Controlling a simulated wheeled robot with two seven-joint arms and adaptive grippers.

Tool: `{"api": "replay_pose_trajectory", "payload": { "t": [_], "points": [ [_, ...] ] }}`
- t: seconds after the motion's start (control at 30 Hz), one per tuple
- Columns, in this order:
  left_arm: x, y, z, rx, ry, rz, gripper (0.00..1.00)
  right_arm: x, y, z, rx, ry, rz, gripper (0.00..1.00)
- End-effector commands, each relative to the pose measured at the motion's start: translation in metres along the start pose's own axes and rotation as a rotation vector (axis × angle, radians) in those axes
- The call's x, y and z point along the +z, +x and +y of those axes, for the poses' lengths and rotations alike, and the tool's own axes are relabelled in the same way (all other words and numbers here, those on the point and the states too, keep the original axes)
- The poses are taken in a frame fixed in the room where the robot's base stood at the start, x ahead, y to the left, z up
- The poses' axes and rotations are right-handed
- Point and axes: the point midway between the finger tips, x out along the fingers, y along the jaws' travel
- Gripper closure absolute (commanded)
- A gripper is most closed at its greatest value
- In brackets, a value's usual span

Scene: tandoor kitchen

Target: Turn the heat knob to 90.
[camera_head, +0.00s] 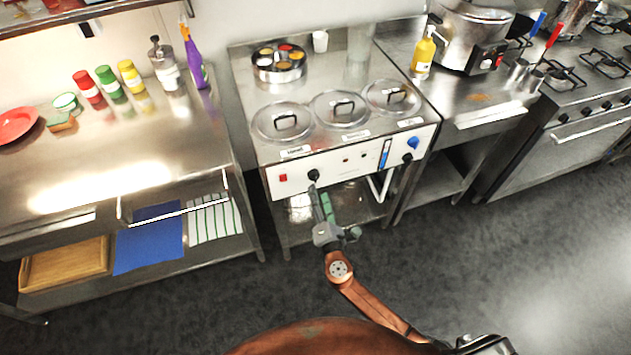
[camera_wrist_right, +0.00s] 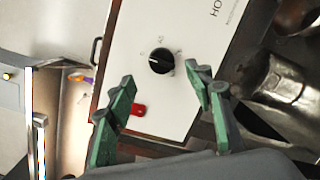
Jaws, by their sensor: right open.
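A black round knob (camera_head: 314,175) sits on the white front panel of the steel counter unit with three lidded pots. In the right wrist view the knob (camera_wrist_right: 161,61) shows a white pointer line directed to the picture's left; the marks around it are too small to read. My right gripper (camera_head: 317,191) is just in front of the panel at this knob. In the right wrist view its green fingers (camera_wrist_right: 162,92) are spread apart, with the knob beyond the gap and not visibly gripped. My left gripper is out of view.
A red switch (camera_head: 284,177) is left of the knob; it also shows between the fingers in the wrist view (camera_wrist_right: 138,109). A blue knob (camera_head: 413,143) and another black knob (camera_head: 407,157) are at the panel's right. A handle bar (camera_head: 377,188) projects below.

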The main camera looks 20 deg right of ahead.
Motion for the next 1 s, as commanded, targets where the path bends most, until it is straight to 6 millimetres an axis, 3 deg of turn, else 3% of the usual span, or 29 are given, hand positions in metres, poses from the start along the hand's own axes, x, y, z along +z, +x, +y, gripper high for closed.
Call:
{"api": "replay_pose_trajectory", "payload": {
  "t": [0.2,0.4,0.77,1.0],
  "points": [
    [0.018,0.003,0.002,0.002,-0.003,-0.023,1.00,0.000,0.036,-0.001,-0.001,0.002,-0.001,0.52],
    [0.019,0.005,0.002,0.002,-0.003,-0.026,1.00,-0.001,0.060,-0.001,-0.002,0.002,0.001,0.52],
    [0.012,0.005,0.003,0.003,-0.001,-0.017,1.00,0.000,0.066,-0.002,-0.004,0.005,0.001,0.52],
    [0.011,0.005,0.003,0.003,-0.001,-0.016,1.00,0.000,0.066,-0.002,-0.004,0.004,0.001,0.67]
  ]
}}
